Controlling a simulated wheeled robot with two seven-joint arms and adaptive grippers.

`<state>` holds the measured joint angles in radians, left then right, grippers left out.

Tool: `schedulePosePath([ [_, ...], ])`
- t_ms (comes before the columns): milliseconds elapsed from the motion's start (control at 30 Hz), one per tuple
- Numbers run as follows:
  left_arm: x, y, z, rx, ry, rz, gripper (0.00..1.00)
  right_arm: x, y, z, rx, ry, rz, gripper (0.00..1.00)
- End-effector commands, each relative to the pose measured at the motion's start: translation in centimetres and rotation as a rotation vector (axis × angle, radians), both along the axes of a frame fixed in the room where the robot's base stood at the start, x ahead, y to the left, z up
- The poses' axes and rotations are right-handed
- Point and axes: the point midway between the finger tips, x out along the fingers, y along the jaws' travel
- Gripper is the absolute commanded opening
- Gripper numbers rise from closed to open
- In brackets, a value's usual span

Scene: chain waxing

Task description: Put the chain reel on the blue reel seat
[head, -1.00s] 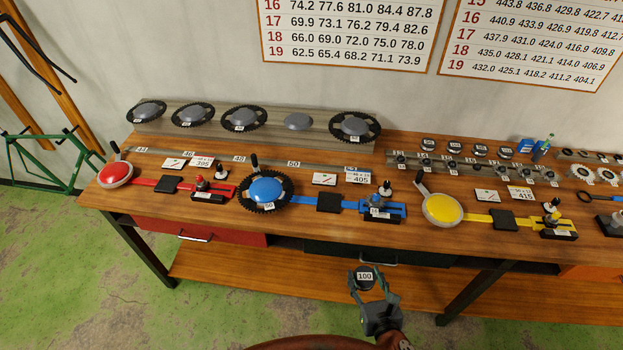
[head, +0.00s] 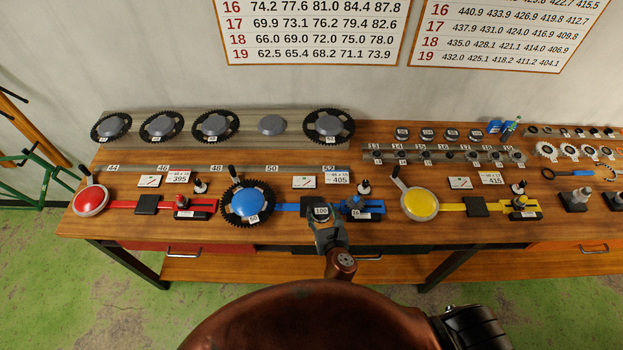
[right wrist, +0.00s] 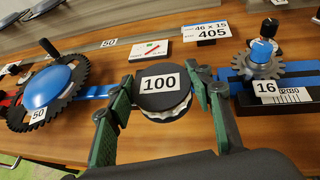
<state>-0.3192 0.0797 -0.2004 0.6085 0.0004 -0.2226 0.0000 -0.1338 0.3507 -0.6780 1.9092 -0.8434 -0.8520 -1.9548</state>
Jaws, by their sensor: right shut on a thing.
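The chain reel (head: 321,211), a small black-topped disc tagged 100, is between the fingers of my right gripper (head: 324,226). In the right wrist view the reel (right wrist: 161,83) shows a pale chain below its top, with the green fingers (right wrist: 168,98) shut on its two sides. The blue reel seat (head: 308,200) is the black square pad on the blue bar, partly hidden behind the reel in the head view. The reel is in front of or over the pad; I cannot tell whether they touch. My left gripper is not in view.
Left of the pad is the blue disc (head: 246,202) with a toothed ring tagged 50. Close on the right is the blue cog holder (head: 362,211) tagged 16. Red (head: 146,204) and yellow (head: 476,206) stations stand on either side. Small cards (head: 336,178) lie behind.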

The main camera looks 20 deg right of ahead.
Motion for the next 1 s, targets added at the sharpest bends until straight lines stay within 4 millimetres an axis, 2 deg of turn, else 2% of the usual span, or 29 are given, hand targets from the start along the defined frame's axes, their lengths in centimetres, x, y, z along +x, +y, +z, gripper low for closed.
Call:
schedulePosePath([
  [33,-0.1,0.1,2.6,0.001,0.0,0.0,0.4,1.5,0.4,2.0,-0.003,-0.005,-0.006,0.04],
  [100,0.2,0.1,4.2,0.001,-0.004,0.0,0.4,3.0,0.8,2.6,-0.001,-0.003,-0.016,0.04],
  [300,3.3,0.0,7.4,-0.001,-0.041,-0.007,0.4,6.0,1.5,3.8,-0.002,-0.001,-0.036,0.04],
  [400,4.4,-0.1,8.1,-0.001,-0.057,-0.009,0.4,6.8,1.7,4.0,-0.002,-0.001,-0.041,0.04],
  [667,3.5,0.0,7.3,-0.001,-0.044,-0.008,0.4,7.1,1.7,3.1,-0.001,0.0,-0.045,0.04],
  [833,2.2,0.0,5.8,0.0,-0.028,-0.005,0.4,7.1,1.7,2.0,0.001,0.0,-0.045,0.04],
  [1000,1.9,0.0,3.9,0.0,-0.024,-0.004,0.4,7.1,1.8,0.4,0.0,0.0,-0.044,0.04],
])
